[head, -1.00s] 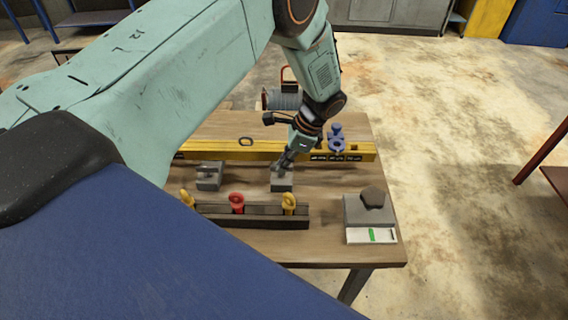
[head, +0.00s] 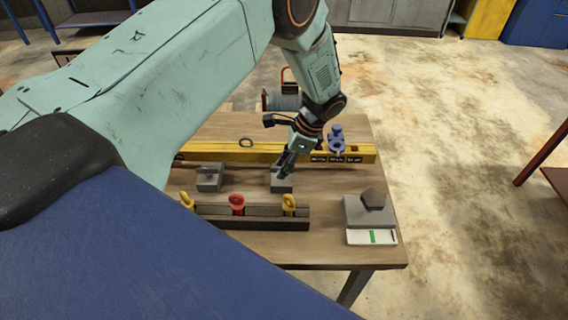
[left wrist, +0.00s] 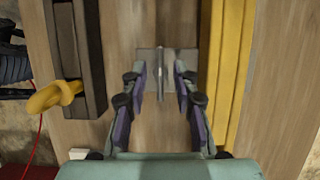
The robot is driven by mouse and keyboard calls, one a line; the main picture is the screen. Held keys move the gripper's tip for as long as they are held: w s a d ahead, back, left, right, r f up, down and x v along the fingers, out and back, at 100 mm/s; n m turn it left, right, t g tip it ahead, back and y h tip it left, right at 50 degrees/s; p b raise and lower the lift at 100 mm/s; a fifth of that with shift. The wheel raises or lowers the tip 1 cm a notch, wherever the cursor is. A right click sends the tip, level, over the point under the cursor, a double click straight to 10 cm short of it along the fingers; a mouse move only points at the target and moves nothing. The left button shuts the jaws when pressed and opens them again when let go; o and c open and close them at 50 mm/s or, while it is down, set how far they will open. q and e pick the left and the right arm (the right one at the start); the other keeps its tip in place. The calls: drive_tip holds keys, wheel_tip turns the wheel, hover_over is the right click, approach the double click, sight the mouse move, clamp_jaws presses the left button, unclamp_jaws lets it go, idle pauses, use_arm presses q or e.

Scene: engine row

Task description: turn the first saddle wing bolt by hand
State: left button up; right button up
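Two grey saddle blocks stand on the bench in the head view, a left one (head: 209,181) and a right one (head: 283,187). Which counts as first is not marked. My left gripper (head: 284,170) points down at the right block and partly covers it. In the left wrist view, my left gripper (left wrist: 160,80) is open, with its fingers on either side of a thin upright wing (left wrist: 161,68) on a grey plate (left wrist: 147,62). Gaps show between the fingers and the wing. My right gripper is not in view.
A yellow level bar (head: 220,151) lies behind the blocks. A dark rack (head: 262,220) with red and yellow eye bolts lies in front. At right are a blue part (head: 337,140) and a grey box (head: 355,212) with a dark knob (head: 373,198).

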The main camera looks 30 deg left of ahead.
use_arm(q)
drive_tip(key=v, duration=1.2)
drive_tip(key=shift+d+f, duration=0.1)
